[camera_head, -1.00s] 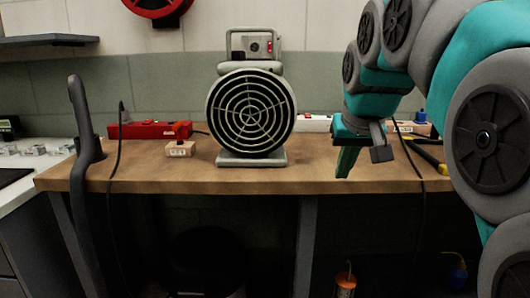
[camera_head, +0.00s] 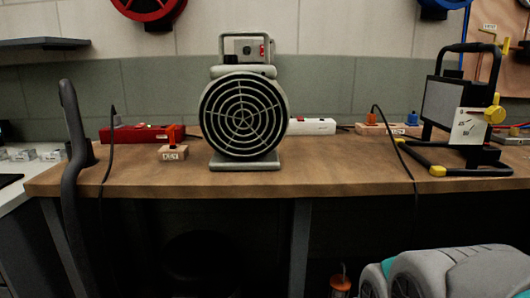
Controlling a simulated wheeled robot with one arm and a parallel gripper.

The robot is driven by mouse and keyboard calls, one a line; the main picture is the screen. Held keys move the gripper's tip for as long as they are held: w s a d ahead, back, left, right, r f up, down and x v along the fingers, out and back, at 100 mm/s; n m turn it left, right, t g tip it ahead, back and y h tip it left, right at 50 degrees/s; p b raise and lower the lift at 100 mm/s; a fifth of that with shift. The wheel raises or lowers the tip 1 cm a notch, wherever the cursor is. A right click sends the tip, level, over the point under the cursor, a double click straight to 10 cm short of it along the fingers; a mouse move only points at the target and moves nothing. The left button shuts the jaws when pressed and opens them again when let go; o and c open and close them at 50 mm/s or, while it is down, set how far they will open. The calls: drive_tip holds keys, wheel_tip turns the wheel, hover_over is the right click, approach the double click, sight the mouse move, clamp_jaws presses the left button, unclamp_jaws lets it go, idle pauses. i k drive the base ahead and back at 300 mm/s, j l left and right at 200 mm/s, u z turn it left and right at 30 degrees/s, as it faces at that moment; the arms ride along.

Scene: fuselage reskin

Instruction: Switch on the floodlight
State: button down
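The floodlight (camera_head: 443,101) stands at the right end of the wooden bench, on a black tubular frame with yellow feet. Its panel is grey and shows no glow. A yellow knob (camera_head: 495,113) and a white label plate (camera_head: 467,126) are on its right side. I cannot make out a switch on it.
A round-grilled fan unit (camera_head: 243,118) stands mid-bench. Left of it are a red power strip (camera_head: 137,134) and a small labelled block (camera_head: 173,154) with an orange-red top. A white strip (camera_head: 312,126) and a block with orange and blue plugs (camera_head: 372,128) lie right.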

sight(469, 131)
drive_tip(key=l+z, duration=0.2)
drive_tip(key=z, duration=0.3)
drive_tip(key=l+z, duration=0.2)
drive_tip(key=z, duration=0.3)
drive_tip(key=k, duration=0.05)
